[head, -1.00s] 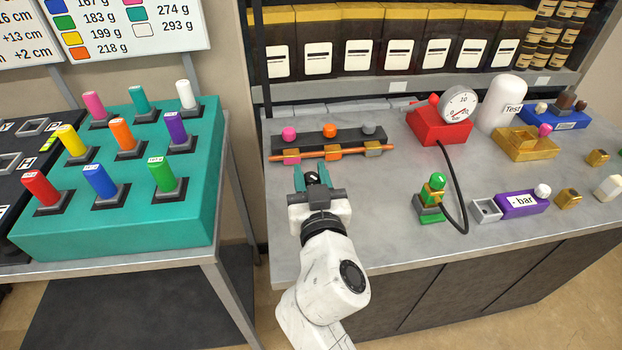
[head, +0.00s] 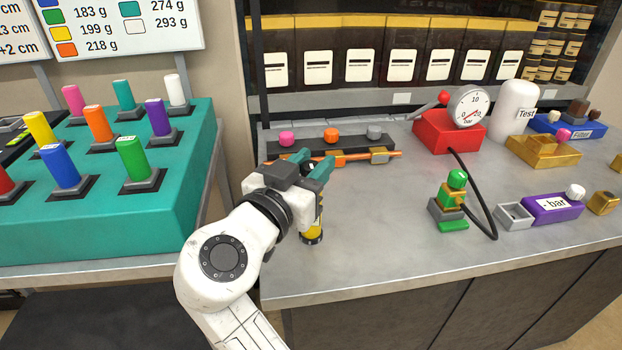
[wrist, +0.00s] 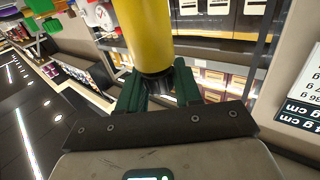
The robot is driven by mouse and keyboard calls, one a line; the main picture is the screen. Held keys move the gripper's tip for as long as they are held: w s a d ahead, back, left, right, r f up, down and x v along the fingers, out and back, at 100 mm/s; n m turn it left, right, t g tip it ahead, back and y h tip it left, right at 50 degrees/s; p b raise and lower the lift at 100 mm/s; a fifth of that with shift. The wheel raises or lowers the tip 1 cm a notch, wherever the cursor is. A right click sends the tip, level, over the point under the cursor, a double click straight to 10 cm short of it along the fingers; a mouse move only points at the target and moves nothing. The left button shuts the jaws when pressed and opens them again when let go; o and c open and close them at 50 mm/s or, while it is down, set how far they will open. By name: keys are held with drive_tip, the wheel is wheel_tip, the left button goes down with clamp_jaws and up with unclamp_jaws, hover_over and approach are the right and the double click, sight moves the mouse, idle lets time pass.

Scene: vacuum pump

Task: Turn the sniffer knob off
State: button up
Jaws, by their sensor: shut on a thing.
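My gripper (head: 310,164) has teal fingers and is at the left part of the grey bench, in front of the dark rack. It is shut on a yellow cylinder (head: 313,229) with a black lower end, which shows below and behind my wrist. In the wrist view the yellow cylinder (wrist: 148,38) stands out from between the fingers (wrist: 158,88), and a dark part of it sits in the grip. I take this to be the sniffer. A small dark part with a pale mark (head: 308,165) shows between the fingertips; its setting cannot be read.
The dark rack (head: 352,143) with pink, orange and grey knobs is close behind my gripper. A green-knobbed valve (head: 456,180), a black hose (head: 484,205) and a red gauge unit (head: 437,132) stand to the right. The bench front (head: 380,240) is clear.

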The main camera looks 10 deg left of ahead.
drive_tip(key=shift+m+h, duration=0.3)
drive_tip(key=shift+h, duration=0.2)
idle(1.0)
drive_tip(key=o, duration=1)
drive_tip(key=v, duration=1)
drive_tip(key=shift+s+a+r, duration=0.15)
drive_tip(key=shift+s, duration=0.2)
drive_tip(key=shift+c, duration=0.3)
